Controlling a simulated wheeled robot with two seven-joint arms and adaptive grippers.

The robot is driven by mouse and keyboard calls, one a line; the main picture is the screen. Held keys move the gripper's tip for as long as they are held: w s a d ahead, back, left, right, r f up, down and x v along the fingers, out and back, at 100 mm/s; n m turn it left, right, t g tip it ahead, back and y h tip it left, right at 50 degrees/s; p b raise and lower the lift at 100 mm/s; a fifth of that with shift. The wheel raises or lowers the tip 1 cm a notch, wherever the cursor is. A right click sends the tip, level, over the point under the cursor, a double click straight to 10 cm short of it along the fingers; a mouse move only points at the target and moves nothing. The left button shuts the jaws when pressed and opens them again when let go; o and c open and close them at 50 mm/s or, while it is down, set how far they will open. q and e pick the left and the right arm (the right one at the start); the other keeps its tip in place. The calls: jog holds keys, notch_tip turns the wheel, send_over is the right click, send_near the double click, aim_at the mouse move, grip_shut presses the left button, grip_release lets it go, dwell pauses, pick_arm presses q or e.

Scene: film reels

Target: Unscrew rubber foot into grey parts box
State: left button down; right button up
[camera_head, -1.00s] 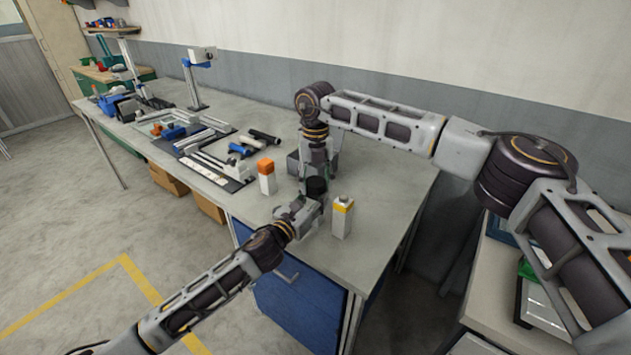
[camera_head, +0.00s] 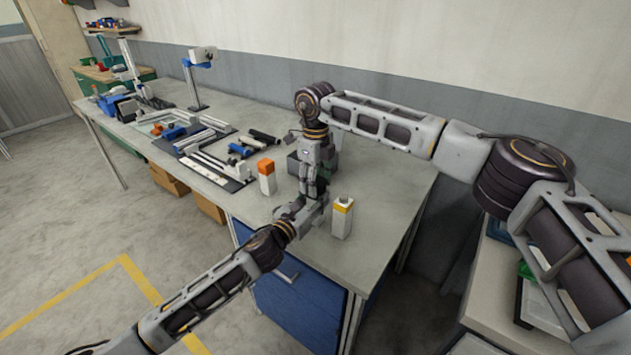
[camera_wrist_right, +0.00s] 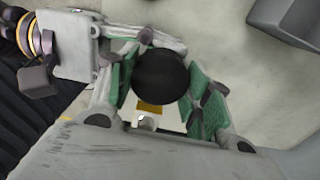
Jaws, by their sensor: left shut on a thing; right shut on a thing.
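My left gripper (camera_head: 314,206) is shut at the near edge of the table, low under my right gripper (camera_head: 314,185). In the right wrist view, a round black piece (camera_wrist_right: 162,75), apparently the rubber foot, sits between the green-padded fingers of my right gripper (camera_wrist_right: 163,92), which is shut on it. The two grippers meet at this black part; what the left fingers grasp is mostly hidden. My left gripper's grey housing shows at the upper left of the wrist view. The grey parts box (camera_head: 294,163) stands on the table just behind my right gripper, which partly hides it.
A white bottle with a yellow band (camera_head: 342,218) stands close right of the grippers, and an orange-topped white block (camera_head: 266,178) stands left. The table's right end is clear.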

jog(key=n, duration=1.3)
jog(key=shift+n, duration=0.4)
pick_arm(q)
jog(key=shift+s, duration=0.1)
pick_arm(e)
jog(key=n, duration=0.6)
jog(key=shift+d+r+n, duration=0.1)
jog(key=shift+n, duration=0.3)
pick_arm(q)
jog(key=shift+d, duration=0.1)
pick_arm(e)
jog(key=n, duration=0.6)
jog(key=shift+r, duration=0.1)
dwell(0.3)
jog(key=shift+r, duration=1.1)
dwell(0.3)
jog(key=shift+r, duration=1.95)
